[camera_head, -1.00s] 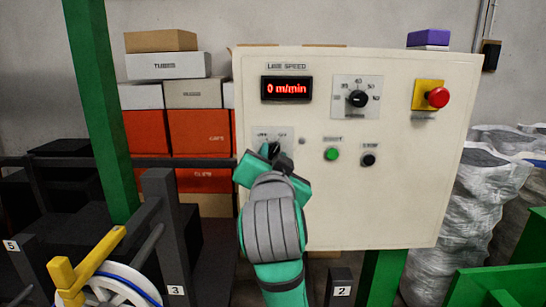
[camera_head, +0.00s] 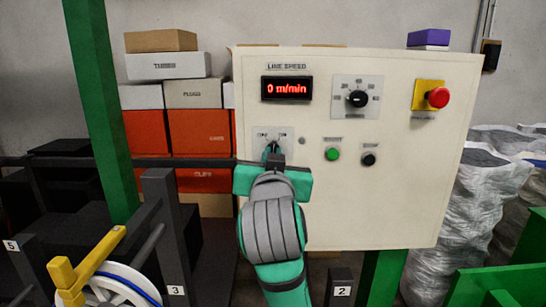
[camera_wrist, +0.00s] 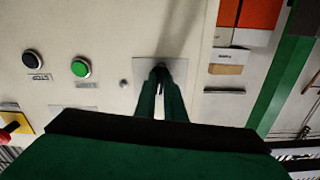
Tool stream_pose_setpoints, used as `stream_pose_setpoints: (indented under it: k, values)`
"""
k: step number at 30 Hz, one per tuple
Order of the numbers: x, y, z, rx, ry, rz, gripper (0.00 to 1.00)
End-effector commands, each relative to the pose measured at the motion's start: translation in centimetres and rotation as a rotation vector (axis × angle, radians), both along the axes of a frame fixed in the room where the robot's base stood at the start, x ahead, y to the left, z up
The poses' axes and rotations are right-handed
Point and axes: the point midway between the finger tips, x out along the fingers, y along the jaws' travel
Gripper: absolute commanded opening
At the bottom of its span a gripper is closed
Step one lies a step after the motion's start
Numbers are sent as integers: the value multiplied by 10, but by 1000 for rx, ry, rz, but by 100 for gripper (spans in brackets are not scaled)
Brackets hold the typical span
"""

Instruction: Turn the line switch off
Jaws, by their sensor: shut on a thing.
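The line switch is a dark knob (camera_wrist: 159,73) on a pale grey plate (camera_head: 287,132) at the lower left of the cream control panel (camera_head: 400,200). My gripper (camera_head: 273,150) is shut on the knob, with its green fingers on either side of it. My wrist hides the lower part of the plate in the head view. The knob's exact pointing direction is hard to see behind the fingers. The red display (camera_head: 287,88) above reads 0 m/min.
The panel also has a speed dial (camera_head: 357,99), a red emergency button (camera_head: 438,97) on yellow, a green button (camera_head: 333,154) and a black button (camera_head: 369,159). A green post (camera_head: 98,100) stands left of the panel. A cable reel (camera_head: 105,285) is at lower left.

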Motion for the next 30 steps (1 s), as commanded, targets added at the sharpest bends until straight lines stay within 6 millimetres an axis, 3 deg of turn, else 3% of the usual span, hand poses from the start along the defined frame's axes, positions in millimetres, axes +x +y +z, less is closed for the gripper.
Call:
stream_pose_setpoints:
  k: [15,30]
  values:
    - [0,-1,-1,-455,1,-3,0]
    - [0,0,-1,-655,3,-1,0]
